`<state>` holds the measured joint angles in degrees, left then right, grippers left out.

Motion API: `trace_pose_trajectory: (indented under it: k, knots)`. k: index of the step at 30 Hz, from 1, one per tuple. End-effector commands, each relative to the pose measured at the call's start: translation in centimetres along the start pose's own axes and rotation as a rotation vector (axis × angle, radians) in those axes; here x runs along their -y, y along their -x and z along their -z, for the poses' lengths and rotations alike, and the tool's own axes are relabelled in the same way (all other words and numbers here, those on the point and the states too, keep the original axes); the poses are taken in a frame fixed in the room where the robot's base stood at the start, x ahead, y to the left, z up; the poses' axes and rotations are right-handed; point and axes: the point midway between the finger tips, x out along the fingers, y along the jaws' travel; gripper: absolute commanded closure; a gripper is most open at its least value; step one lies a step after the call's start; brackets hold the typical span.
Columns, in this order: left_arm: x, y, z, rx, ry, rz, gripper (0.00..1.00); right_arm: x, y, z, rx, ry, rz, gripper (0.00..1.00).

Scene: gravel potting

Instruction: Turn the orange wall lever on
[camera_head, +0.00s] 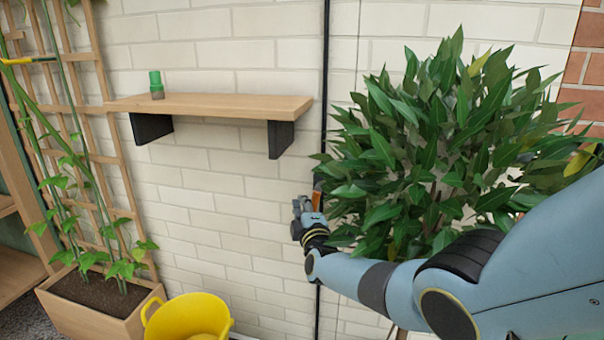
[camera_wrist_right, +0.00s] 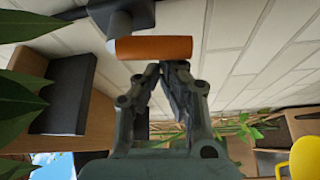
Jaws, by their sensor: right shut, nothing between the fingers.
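The orange wall lever (camera_wrist_right: 152,48) shows in the right wrist view at the top, as an orange bar on a dark grey mount (camera_wrist_right: 118,22) at the brick wall. In the head view a small orange part of the lever (camera_head: 317,199) shows just above my right gripper (camera_head: 302,206). My right gripper (camera_wrist_right: 162,70) is shut and empty. Its fingertips are just below the orange bar in the wrist view; I cannot tell whether they touch it. My left gripper is not in view.
A leafy bush (camera_head: 430,150) stands right beside my right arm. A wooden shelf (camera_head: 210,105) with a small green-topped bottle (camera_head: 156,85) is on the wall. A yellow bucket (camera_head: 190,318) and a planter (camera_head: 100,305) with a trellis are at lower left.

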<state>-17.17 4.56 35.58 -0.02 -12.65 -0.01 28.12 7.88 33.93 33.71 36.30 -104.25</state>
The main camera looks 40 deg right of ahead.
Motion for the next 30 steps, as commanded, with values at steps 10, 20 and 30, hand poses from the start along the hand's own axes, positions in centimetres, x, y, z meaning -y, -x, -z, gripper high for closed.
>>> trace_pose_trajectory:
  k: [10,20,30]
  knots:
    - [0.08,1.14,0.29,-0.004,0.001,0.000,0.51,0.34,0.23,-0.58,0.001,0.066,0.034,1.00]
    - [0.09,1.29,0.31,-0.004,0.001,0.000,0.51,0.54,0.36,-0.75,0.001,0.064,0.034,1.00]
    - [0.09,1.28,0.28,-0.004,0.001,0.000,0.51,0.52,0.34,-0.74,0.001,0.064,0.033,1.00]
